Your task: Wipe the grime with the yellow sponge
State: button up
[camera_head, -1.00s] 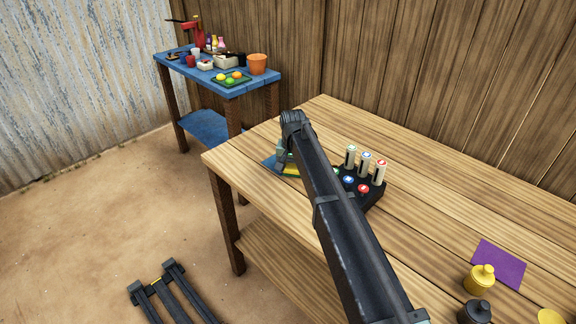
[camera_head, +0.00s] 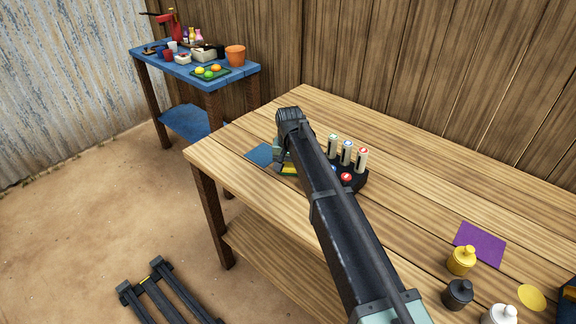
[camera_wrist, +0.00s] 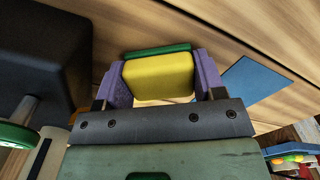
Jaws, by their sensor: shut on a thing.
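My gripper (camera_wrist: 161,74) is shut on the yellow sponge (camera_wrist: 157,82), with a purple finger on each side of it. A green layer shows along the sponge's far edge. The sponge is at or just above the wooden table (camera_head: 225,150); I cannot tell if it touches. In the head view my arm hides most of the gripper, and only a sliver of the sponge (camera_head: 288,169) shows. A flat blue square (camera_head: 260,155) lies just left of the gripper there; in the wrist view it (camera_wrist: 250,82) is to the right. I cannot make out any grime.
A dark rack (camera_head: 356,180) with several upright labelled tubes stands close to the right of the gripper. Yellow (camera_head: 461,261) and black (camera_head: 458,294) jars and a purple square (camera_head: 480,244) are at the right. A blue side table (camera_head: 190,76) stands behind left.

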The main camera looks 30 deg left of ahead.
jog(key=shift+r+p, duration=2.95)
jog(key=shift+r, duration=0.1)
notch_tip(320, 180, up, 3)
jog(key=p, duration=0.3)
jog(key=shift+r, duration=0.15)
jog(key=shift+f, duration=0.2)
